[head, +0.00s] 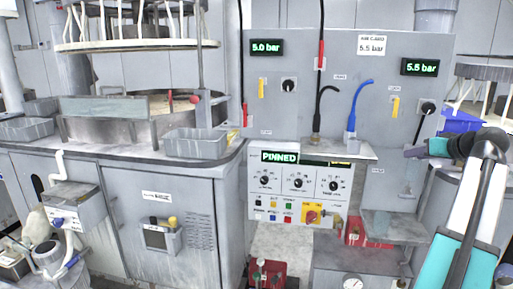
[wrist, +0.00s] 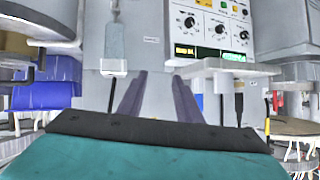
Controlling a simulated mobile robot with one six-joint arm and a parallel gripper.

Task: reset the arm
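My gripper (head: 414,152) is at the right of the head view, at the end of my raised white and teal arm, pointing left in front of the grey panel. In the wrist view, which looks upside down, the two purple fingers of my gripper (wrist: 156,86) stand apart with nothing visible between them. It is open and empty. The control box (head: 300,190), with dials, coloured buttons and a lit "PINNED" display, is left of my gripper and apart from it. It also shows inverted in the wrist view (wrist: 215,25).
The grey panel (head: 275,100) carries displays reading 5.0 bar and 5.5 bar, and a card reading 5.5 bar. A black hose and a blue hose (head: 354,110) stand by a small shelf (head: 340,151). A blue bin (head: 461,122) is behind my arm. A grey tray (head: 195,145) sits on the left bench.

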